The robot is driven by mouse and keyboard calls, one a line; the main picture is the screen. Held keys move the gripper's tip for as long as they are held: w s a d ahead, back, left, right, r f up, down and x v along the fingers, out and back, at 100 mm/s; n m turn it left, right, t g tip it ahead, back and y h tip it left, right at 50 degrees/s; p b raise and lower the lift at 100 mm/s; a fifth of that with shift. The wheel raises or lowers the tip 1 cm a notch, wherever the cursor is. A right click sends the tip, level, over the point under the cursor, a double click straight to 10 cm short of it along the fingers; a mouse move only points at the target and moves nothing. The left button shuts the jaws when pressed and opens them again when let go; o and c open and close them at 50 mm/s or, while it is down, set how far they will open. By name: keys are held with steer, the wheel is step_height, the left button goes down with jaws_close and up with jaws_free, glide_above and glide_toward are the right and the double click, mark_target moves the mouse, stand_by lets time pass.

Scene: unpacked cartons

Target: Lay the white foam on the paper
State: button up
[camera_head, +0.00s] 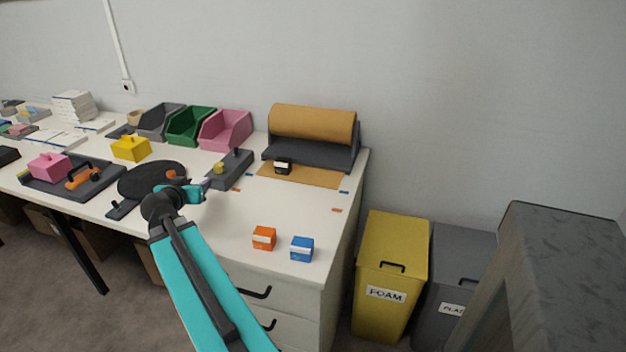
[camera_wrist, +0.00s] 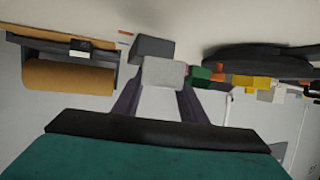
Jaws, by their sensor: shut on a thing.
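My gripper (camera_head: 202,187) is out over the table, left of the paper. In the wrist view, which looks upside down, my gripper (camera_wrist: 163,80) is shut on a pale block, the white foam (camera_wrist: 164,72). The foam is held between the two dark fingers; in the head view it is too small to make out clearly. The brown paper (camera_head: 300,174) lies flat on the table in front of its roll (camera_head: 312,124). A small black box (camera_head: 283,166) with a white label sits on the paper. The roll also shows in the wrist view (camera_wrist: 68,77).
A dark grey block-like holder (camera_head: 230,170) stands between my gripper and the paper. A black round turntable (camera_head: 152,180) is to the left. Orange (camera_head: 264,238) and blue (camera_head: 302,249) boxes stand near the front edge. Pink, green and grey bins line the back.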

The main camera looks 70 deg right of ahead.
steer(key=s+d+m+g, duration=0.1)
steer(key=s+d, duration=0.2)
steer(key=s, duration=0.1)
steer(key=s+d+f+m+g+b, duration=0.1)
steer(key=s+d+m+g, duration=0.1)
steer(key=s+d, duration=0.1)
steer(key=s+d+m+g, duration=0.1)
steer(key=s+d+g, duration=0.1)
steer(key=s, duration=0.3)
steer(key=shift+d+f+h, duration=0.15)
steer(key=shift+d+h, duration=0.25)
steer(key=shift+d, duration=0.15)
steer(key=s+d+m+g, duration=0.1)
steer(key=s, duration=0.2)
steer(key=s+d+m+g+b, duration=0.1)
steer(key=s+d, duration=0.1)
steer(key=s, duration=0.1)
steer(key=s+d+m+g, duration=0.1)
steer(key=s+g, duration=0.1)
steer(key=s, duration=0.1)
steer(key=shift+s+d+r+m+y, duration=0.2)
steer(key=shift+s+d+m+y, duration=0.1)
steer(key=shift+s+m+y, duration=0.1)
steer(key=p, duration=0.2)
glide_above(314, 178)
steer(key=shift+d+f, duration=0.1)
steer(key=shift+f, duration=0.65)
steer(key=shift+f, duration=1.8)
